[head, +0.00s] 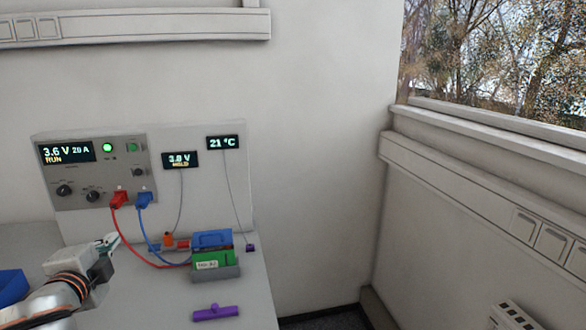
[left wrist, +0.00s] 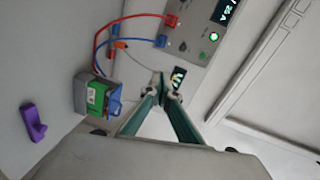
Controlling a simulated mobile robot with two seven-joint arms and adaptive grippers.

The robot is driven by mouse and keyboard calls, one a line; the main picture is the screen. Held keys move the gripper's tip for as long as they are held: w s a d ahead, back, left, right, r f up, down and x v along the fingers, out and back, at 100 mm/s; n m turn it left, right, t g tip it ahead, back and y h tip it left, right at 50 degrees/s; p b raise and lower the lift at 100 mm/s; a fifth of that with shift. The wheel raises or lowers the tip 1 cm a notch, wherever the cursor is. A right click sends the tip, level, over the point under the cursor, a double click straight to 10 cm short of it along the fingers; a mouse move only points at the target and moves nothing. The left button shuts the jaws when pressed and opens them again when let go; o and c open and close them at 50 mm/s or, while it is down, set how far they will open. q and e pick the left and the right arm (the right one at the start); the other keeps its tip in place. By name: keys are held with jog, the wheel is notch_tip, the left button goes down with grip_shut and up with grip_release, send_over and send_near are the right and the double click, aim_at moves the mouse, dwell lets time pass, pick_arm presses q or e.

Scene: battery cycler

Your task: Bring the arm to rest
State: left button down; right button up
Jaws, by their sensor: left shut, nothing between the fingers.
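My left gripper (head: 112,240) is at the lower left in the head view, above the table and left of the battery. It also shows in the left wrist view (left wrist: 162,88), where its two green fingers meet at the tips with nothing between them. The cycler (head: 110,165) stands at the back of the table with its display reading 3.6 V, 20 A and RUN, and a green light lit. A red and a blue cable run from it toward the green and blue battery (head: 213,258) in a grey holder. My right gripper is not in view.
A purple part (head: 216,313) lies on the table (head: 255,300) in front of the battery. A blue bin (head: 10,288) is at the left edge, partly cut off. Two small displays (head: 180,160) (head: 222,143) hang on the back panel. The cables hang in loops beside the left gripper.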

pick_arm(q)
jog(key=s+d+f+n+g, duration=0.3)
jog(key=s+f+n+g, duration=0.45)
jog(key=s+f, duration=2.1)
jog(key=w+d+f+n+t+h, duration=0.1)
jog(key=w+d+f+h, duration=0.1)
jog(key=d+f, duration=0.5)
jog(key=w+d+f+n+t+h, duration=0.1)
jog(key=w+d+f+h, duration=0.1)
jog(key=d+f+h, duration=0.2)
jog(key=d+f, duration=0.3)
jog(key=d, duration=0.2)
jog(key=shift+t, duration=0.35)
dwell(1.9)
